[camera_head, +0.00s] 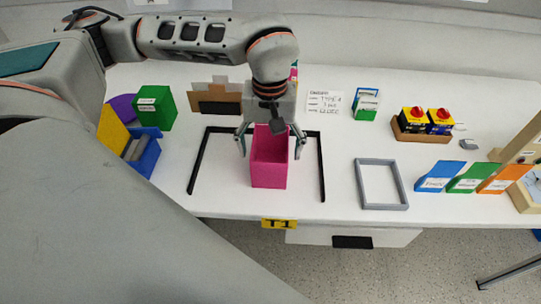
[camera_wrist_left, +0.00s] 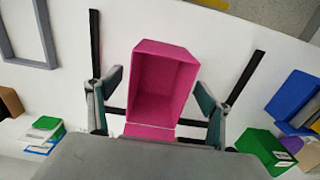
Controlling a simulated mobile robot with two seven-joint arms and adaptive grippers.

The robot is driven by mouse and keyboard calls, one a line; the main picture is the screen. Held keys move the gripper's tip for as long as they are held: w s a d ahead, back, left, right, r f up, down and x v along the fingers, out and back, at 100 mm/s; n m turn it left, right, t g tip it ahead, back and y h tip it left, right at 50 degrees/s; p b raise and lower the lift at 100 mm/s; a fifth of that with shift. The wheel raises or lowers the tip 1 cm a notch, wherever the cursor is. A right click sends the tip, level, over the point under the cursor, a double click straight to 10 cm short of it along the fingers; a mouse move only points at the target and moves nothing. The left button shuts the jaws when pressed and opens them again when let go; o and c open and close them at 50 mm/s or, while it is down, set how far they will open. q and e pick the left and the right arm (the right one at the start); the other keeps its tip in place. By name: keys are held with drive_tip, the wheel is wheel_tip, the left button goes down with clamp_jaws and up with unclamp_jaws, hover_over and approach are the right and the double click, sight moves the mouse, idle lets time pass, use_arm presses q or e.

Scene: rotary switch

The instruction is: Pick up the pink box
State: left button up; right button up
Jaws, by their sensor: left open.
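The pink box (camera_head: 269,173) is open-topped and stands upright on the white table, inside the black tape outline. My left gripper (camera_head: 270,150) is over the box from above, with its fingers spread, one on each side of the box. In the left wrist view the pink box (camera_wrist_left: 162,85) lies between the two open fingers of the left gripper (camera_wrist_left: 160,95), and gaps show beside both fingers. The inside of the box looks empty. My right gripper does not show in either view.
A grey frame (camera_head: 382,204) lies right of the box. Blue, green and orange bins (camera_head: 470,180) stand farther right, near rotary switches (camera_head: 426,119). A green box (camera_head: 157,107) and a blue bin (camera_head: 146,156) are at the left. A cardboard piece (camera_head: 214,99) stands behind.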

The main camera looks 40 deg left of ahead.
use_arm(q)
drive_tip(key=c, duration=1.2)
drive_tip(key=shift+r, duration=0.15)
drive_tip(key=shift+c, duration=0.2)
wheel_tip(320, 180, up, 20)
drive_tip(key=p, duration=0.2)
